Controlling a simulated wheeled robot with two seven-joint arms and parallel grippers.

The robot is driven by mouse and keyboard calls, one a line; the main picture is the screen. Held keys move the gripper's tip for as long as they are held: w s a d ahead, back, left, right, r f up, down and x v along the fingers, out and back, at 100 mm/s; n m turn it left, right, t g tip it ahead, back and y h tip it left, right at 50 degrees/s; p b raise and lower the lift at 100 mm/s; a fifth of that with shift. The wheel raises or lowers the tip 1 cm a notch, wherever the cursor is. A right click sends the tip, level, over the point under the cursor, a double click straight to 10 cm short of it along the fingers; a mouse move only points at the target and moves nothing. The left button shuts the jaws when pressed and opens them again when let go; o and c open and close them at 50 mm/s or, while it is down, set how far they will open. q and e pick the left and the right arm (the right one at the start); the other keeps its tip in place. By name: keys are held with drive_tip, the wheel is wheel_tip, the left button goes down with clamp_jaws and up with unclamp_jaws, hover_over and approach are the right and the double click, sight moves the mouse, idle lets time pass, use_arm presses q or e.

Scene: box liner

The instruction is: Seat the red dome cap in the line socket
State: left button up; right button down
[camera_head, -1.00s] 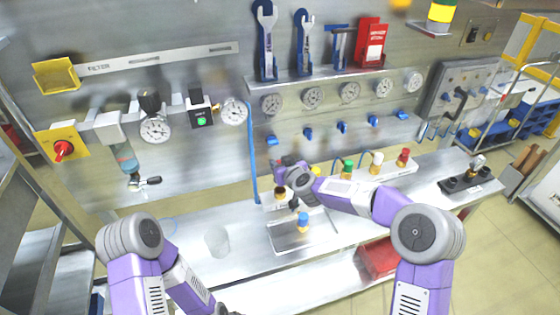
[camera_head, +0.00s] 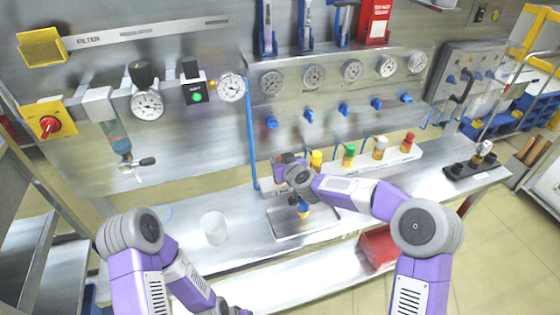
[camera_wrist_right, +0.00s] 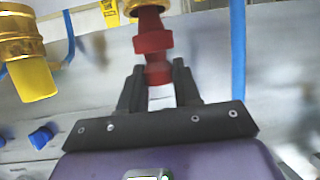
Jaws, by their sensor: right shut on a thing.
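In the right wrist view, my right gripper (camera_wrist_right: 158,76) is shut on the red dome cap (camera_wrist_right: 153,42). The cap stands out beyond the fingertips, and its far end meets a brass fitting (camera_wrist_right: 145,5) at the top edge. I cannot tell whether it is seated there. Only a dark bit of my left gripper (camera_head: 235,309) shows at the bottom edge.
A yellow cap in a brass collar (camera_wrist_right: 30,75) is close on the left in the wrist view. Yellow (camera_head: 316,158), green (camera_head: 349,151) and red (camera_head: 408,138) tops line the bench. A blue-topped piece (camera_head: 304,209) stands on a tray (camera_head: 325,225). A clear cup (camera_head: 213,228) stands left.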

drive_tip(key=shift+f+b, duration=0.85)
drive_tip(key=shift+f, duration=0.05)
idle(0.4)
drive_tip(key=c, duration=0.7)
unclamp_jaws()
drive_tip(key=v, duration=0.7)
drive_tip(key=shift+s+d+r, duration=0.1)
drive_tip(key=shift+s, duration=0.15)
drive_tip(key=shift+r, duration=0.1)
